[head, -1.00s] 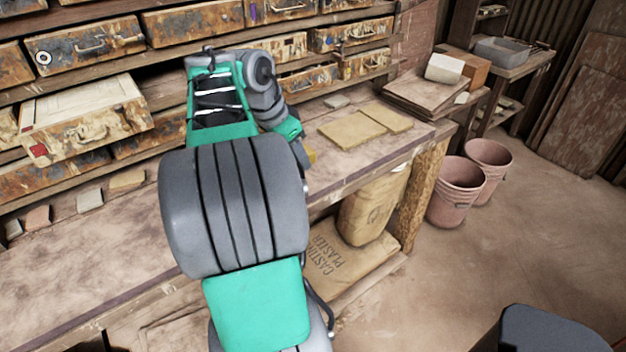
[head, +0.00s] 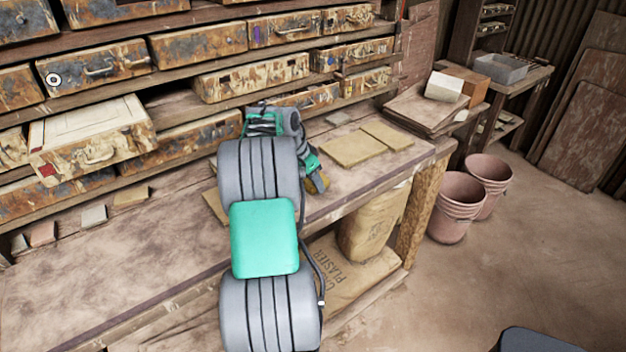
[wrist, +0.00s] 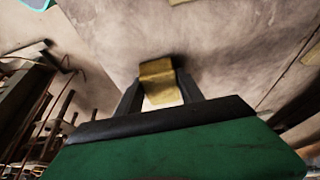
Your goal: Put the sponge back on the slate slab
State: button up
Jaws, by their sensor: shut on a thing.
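My gripper (wrist: 160,92) is shut on the yellow sponge (wrist: 157,72), which sits between the two dark fingers in the wrist view. In the head view a small yellow patch of the sponge (head: 319,184) shows at the end of my arm, over the bench's front edge; the fingers are mostly hidden there. I cannot pick out the slate slab for certain.
The tan slabs (head: 352,147) (head: 386,135) lie on the bench (head: 130,258) right of my gripper. Another tan piece (head: 214,206) is partly behind my arm. Drawers line the back; one light-topped drawer (head: 92,130) juts out. Pink buckets (head: 455,205) stand on the floor.

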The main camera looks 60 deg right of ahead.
jog(key=shift+f, duration=0.1)
jog(key=shift+f, duration=0.2)
jog(key=o, duration=1.3)
jog(key=shift+r, duration=0.1)
